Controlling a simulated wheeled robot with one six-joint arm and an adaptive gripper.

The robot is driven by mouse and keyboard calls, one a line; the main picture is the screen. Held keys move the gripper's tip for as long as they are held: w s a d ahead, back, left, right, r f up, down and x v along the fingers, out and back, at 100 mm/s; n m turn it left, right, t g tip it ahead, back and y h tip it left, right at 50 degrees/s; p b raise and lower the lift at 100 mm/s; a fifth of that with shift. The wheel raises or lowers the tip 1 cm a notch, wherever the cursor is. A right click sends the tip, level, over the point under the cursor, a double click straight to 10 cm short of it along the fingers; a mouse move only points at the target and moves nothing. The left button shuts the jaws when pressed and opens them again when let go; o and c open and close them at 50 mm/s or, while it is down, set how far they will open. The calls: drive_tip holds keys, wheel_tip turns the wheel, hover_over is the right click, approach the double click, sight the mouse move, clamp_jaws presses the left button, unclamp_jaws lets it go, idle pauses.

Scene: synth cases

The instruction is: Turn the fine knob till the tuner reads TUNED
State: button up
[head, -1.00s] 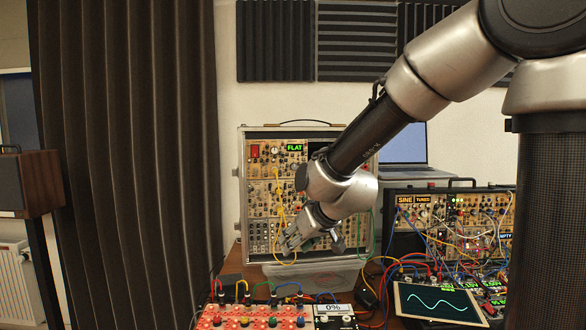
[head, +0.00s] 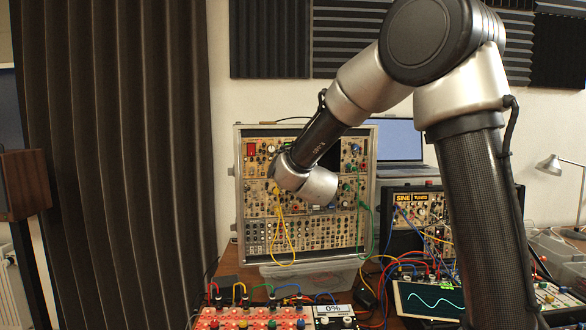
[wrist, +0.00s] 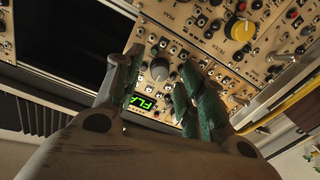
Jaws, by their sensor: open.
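In the wrist view my gripper (wrist: 163,60) is open, its two fingers in front of the beige synth panel. A grey round knob (wrist: 159,69) shows between the fingertips, with a gap on each side. I cannot tell how far in front of the panel the fingertips are. The tuner's green display (wrist: 143,102) is just below the knob, its letters tilted and partly cut off; "FLA" is readable. In the head view the silver synth case (head: 240,225) stands upright on the table. My wrist hides the tuner and my fingers there.
A yellow knob (wrist: 240,30) and smaller knobs sit near the right finger. Yellow patch cables (head: 283,235) hang down the case's front; a green cable (head: 360,215) hangs at its right. A red panel (head: 255,322) stands in front.

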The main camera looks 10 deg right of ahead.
drive_tip(key=shift+w, duration=0.4)
clamp_jaws()
drive_tip(key=m, duration=1.1)
drive_tip(key=shift+f, duration=0.1)
idle(0.3)
drive_tip(key=shift+m, duration=0.3)
